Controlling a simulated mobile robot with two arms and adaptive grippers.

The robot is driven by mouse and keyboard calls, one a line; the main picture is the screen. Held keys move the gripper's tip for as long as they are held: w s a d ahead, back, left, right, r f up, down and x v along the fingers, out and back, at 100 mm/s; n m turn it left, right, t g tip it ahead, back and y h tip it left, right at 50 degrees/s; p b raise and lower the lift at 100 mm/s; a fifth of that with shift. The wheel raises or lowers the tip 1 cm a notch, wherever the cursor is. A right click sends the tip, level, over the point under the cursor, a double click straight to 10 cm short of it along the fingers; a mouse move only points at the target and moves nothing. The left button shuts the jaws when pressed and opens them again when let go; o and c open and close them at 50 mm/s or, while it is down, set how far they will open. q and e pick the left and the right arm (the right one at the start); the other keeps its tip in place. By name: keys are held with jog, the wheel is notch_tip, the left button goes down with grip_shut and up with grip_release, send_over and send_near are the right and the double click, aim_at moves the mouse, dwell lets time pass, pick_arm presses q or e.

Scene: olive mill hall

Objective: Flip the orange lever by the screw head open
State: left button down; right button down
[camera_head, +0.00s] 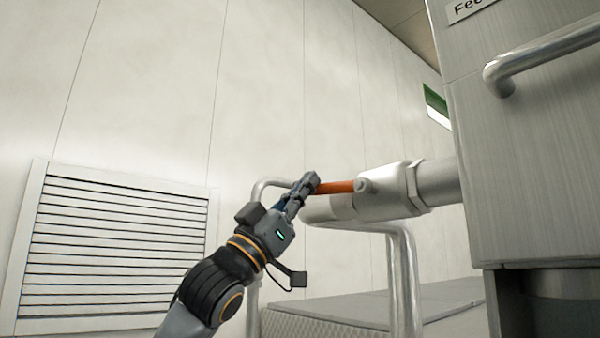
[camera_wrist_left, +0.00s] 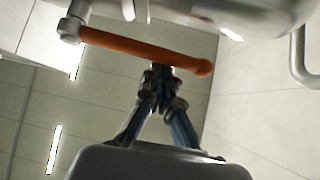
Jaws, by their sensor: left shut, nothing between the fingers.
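The orange lever (camera_head: 336,187) lies along the metal pipe valve (camera_head: 385,191), its pivot at the right end near the hexagonal fitting in the head view. In the left wrist view the lever (camera_wrist_left: 140,48) runs across the picture, from a round metal pivot (camera_wrist_left: 70,30) at the left to a rounded free end at the right. My left gripper (camera_head: 310,183) is shut and empty, with its fingertips at the lever's free end. In the left wrist view the fingertips (camera_wrist_left: 160,72) are close to the lever's side; I cannot tell whether they touch. My right gripper is out of view.
A large steel cabinet (camera_head: 530,150) with a tubular handle (camera_head: 545,52) stands at the right. A bent metal rail (camera_head: 405,270) passes under the valve. A louvred vent (camera_head: 115,250) is on the left wall. The space above the lever looks clear.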

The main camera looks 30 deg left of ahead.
pick_arm(q)
jog(key=shift+d+f+b, duration=0.2)
jog(key=shift+f+b, duration=0.15)
jog(key=shift+f, duration=0.65)
